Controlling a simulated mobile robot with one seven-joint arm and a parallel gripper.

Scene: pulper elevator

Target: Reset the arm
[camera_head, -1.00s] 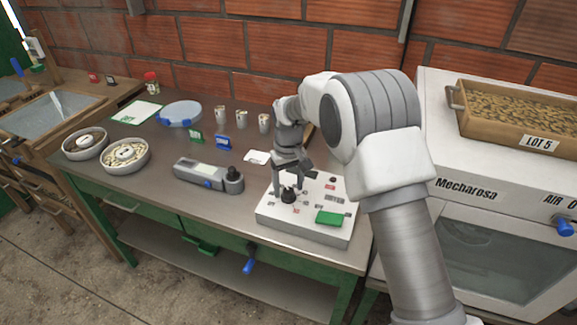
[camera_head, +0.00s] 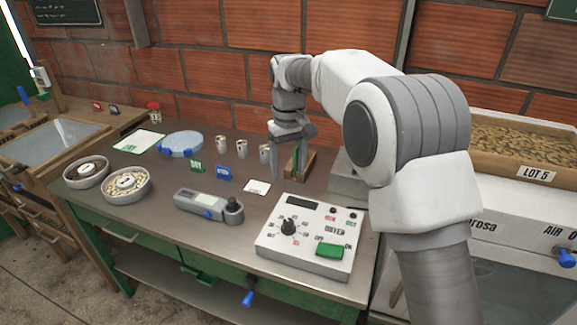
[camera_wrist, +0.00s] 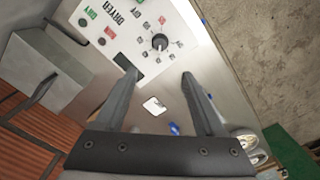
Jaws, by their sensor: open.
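My gripper (camera_head: 288,172) is open and empty in the head view. It hangs above the table behind the dryer control box, with its fingers pointing down. In the wrist view my gripper (camera_wrist: 158,82) shows two spread fingers with nothing between them. The white dryer control box (camera_head: 306,240) has a black dial (camera_head: 289,227) and a green switch (camera_head: 329,250). The box also shows in the wrist view (camera_wrist: 150,20), beyond the fingertips. The gripper is apart from the dial.
A grey handheld meter (camera_head: 205,206), two bowls (camera_head: 127,184) and several small cups stand on the table (camera_head: 165,222). A wooden holder (camera_head: 300,165) is close behind the gripper. A white machine with a tray marked LOT 5 (camera_head: 537,173) stands at right. A brick wall is behind.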

